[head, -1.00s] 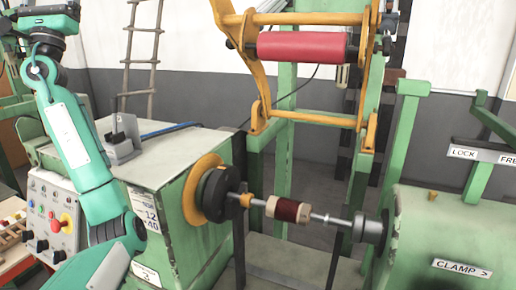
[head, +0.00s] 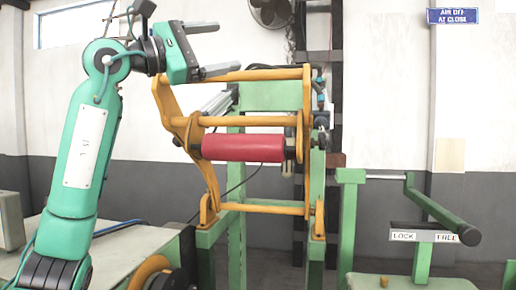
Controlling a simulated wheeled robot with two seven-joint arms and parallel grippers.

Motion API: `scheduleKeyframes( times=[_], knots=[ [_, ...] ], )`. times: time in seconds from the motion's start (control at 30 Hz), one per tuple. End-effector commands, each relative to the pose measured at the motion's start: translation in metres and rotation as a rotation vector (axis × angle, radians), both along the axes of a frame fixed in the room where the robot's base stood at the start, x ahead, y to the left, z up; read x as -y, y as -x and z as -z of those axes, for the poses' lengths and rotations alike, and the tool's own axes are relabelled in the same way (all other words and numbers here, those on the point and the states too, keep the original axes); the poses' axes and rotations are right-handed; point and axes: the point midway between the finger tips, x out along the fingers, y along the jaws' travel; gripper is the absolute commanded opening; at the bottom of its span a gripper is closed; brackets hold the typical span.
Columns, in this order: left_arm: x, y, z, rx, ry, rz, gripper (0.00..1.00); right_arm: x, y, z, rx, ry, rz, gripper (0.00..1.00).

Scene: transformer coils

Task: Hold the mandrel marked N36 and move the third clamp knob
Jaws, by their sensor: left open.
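My left gripper (head: 229,47) is raised at the upper left, with its two grey fingers apart and pointing right. Nothing is between them. It appears above the yellow frame in the picture. No mandrel marked N36 and no row of clamp knobs can be made out. A small orange knob (head: 384,282) shows at the bottom edge on the green machine top; I cannot tell whether it is a clamp knob. My right gripper is not in view.
A red roller (head: 243,148) hangs in a yellow frame (head: 262,122) on green posts. A crank lever (head: 440,212) stands at right, beside a LOCK/FREE plate (head: 424,236). A yellow ring (head: 151,271) shows at lower left. A wall fan (head: 273,10) is at the top.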

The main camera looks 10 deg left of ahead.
Motion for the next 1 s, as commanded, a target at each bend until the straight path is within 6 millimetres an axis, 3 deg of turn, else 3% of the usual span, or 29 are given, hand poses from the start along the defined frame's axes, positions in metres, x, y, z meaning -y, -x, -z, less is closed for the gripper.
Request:
scheduleKeyframes(
  times=[0.03,0.2,0.3,0.5,0.63,0.77,1.0],
  knots=[
    [0.023,-0.009,0.016,-0.049,-0.058,0.007,0.85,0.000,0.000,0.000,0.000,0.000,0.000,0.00],
    [0.090,-0.035,0.084,-0.232,-0.252,0.011,0.85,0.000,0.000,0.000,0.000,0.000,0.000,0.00],
    [0.120,-0.048,0.128,-0.338,-0.367,-0.002,0.85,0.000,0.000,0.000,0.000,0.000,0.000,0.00],
    [0.159,-0.065,0.221,-0.545,-0.595,-0.058,0.85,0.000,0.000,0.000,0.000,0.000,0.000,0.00],
    [0.169,-0.072,0.282,-0.677,-0.741,-0.116,0.85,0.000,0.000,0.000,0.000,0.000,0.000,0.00],
    [0.166,-0.077,0.341,-0.804,-0.883,-0.197,0.85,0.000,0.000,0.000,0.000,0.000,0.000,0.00],
    [0.132,-0.077,0.440,-1.040,-1.144,-0.394,0.85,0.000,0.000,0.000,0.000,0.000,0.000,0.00]
  ],
)
